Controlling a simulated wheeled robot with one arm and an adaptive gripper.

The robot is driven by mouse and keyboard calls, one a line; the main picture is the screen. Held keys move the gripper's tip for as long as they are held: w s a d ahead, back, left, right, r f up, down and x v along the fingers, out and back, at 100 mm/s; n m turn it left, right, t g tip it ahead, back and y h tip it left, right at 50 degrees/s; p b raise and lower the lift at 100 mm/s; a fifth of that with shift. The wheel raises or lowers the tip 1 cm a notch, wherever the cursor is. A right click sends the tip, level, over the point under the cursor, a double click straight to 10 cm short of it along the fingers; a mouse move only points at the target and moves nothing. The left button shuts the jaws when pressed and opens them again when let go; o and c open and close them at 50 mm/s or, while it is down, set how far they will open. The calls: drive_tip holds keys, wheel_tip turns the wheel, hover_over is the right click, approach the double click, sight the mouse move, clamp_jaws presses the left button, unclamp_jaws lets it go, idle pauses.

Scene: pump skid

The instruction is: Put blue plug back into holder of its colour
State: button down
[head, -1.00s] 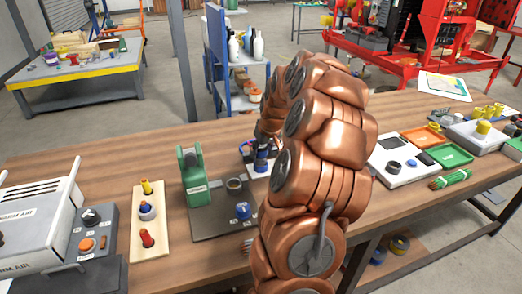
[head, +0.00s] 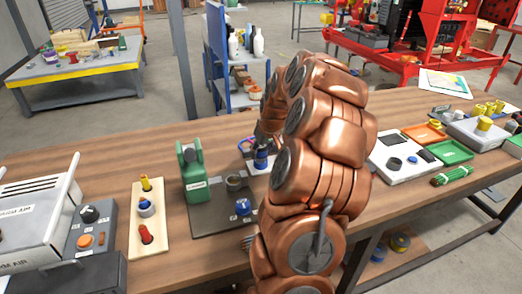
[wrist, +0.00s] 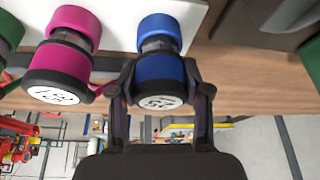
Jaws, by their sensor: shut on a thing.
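The blue plug (wrist: 160,78), with a white numbered end, is between the two fingers of my gripper (wrist: 160,88) in the wrist view. My gripper is shut on it. Just beyond it, a blue ring-shaped holder (wrist: 158,28) sits on a white plate (wrist: 117,20). The plug lines up with this holder, with a grey section between them. I cannot tell how deep the plug is in it. In the head view the blue plug (head: 261,160) is low over the bench, partly hidden by my arm.
A magenta plug (wrist: 58,72) at a magenta holder (wrist: 76,22) stands close left of my gripper. A green item (wrist: 8,35) is at the far left edge. In the head view, a green machine (head: 194,172) stands left of the gripper on the wooden bench (head: 110,165).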

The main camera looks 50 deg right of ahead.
drive_tip(key=shift+c, duration=2.2)
unclamp_jaws()
drive_tip(key=v, duration=1.2)
